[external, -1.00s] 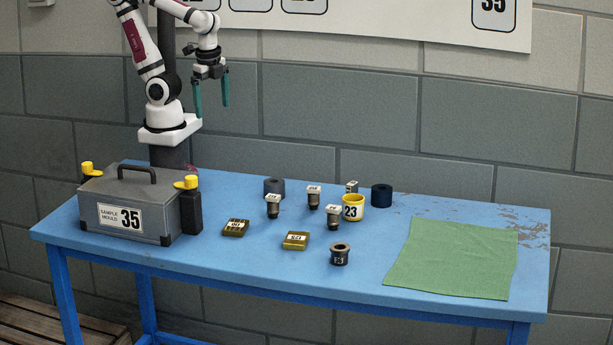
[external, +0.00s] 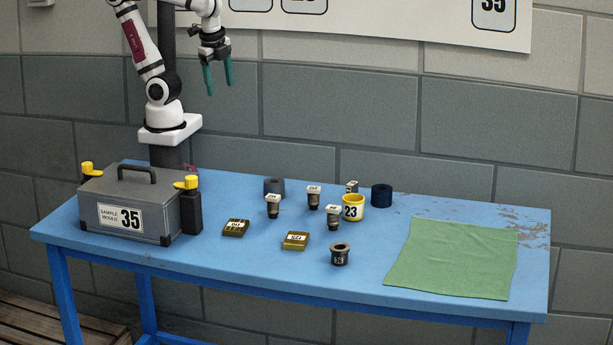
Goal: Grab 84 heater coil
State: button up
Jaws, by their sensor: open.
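I can't read an 84 on any part, so I cannot tell which is the 84 heater coil. A yellow ring (external: 353,207) marked 23 stands at the middle right of the group. Small dark parts with white labelled tops stand around it: one at the left (external: 273,206), one at the back (external: 314,198), one in front (external: 333,218). Another white-topped part (external: 351,186) is partly hidden behind the yellow ring. My gripper (external: 219,88) is open and empty, fingers down, high above the table's back left, well away from all parts.
On the blue table (external: 200,262) stand a grey mould box (external: 130,205) marked 35, a grey cylinder (external: 275,185), a dark blue ring (external: 381,195), two olive blocks (external: 236,228) (external: 296,240) and a dark bushing (external: 340,255). A green cloth (external: 455,258) lies at right.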

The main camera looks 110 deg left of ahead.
aim_at(327, 208)
jog(key=w+a+r+m+t+y, duration=0.3)
jog(key=w+a+m+y, duration=0.1)
jog(key=w, duration=0.3)
jog(key=w+a+r+m+t+y, duration=0.2)
jog(key=w+a+m+y, duration=0.15)
jog(key=w, duration=0.25)
jog(key=w+d+r+m+t+h, duration=0.2)
jog(key=w+d+m+t, duration=0.3)
jog(key=w+m+t, duration=0.45)
jog(key=w+d+f+m+g+h, duration=0.1)
jog(key=w+d+f+m+h, duration=0.2)
jog(key=d+f+m+h, duration=0.35)
jog(key=w+d+f+m+h, duration=0.35)
jog(key=d+m, duration=0.45)
jog(key=d, duration=0.4)
jog(key=f, duration=1.9)
jog(key=shift+s+a, duration=0.15)
jog(key=shift+s, duration=0.05)
jog(key=x, duration=0.6)
jog(key=shift+w+f, duration=0.45)
jog(key=shift+w, duration=0.25)
grip_shut()
